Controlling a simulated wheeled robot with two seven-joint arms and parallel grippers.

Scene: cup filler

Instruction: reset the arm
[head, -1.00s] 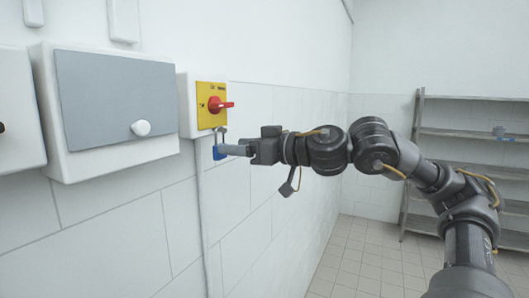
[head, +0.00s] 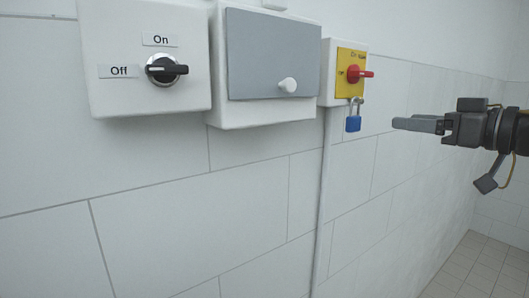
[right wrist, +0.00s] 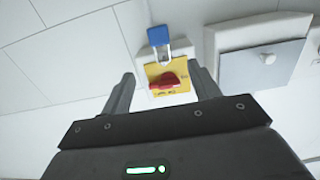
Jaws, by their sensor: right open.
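My right gripper (head: 418,124) is at the right of the head view, level with the blue padlock and apart from it. In the right wrist view its two fingers stand apart (right wrist: 163,84) with nothing between them but a view of the wall switch. The blue padlock (head: 353,123) hangs by its shackle from the yellow switch plate (head: 350,88) with a red rotary handle (head: 358,74). In the right wrist view the padlock (right wrist: 158,36) and the red handle (right wrist: 167,81) show beyond the fingers. My left gripper is not in view.
To the left on the tiled wall are a white box with a grey cover (head: 272,55) and white knob (head: 288,86), and an On/Off switch box (head: 145,58) with a black handle. A thin conduit (head: 323,200) runs down the wall. The space right of the padlock is free.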

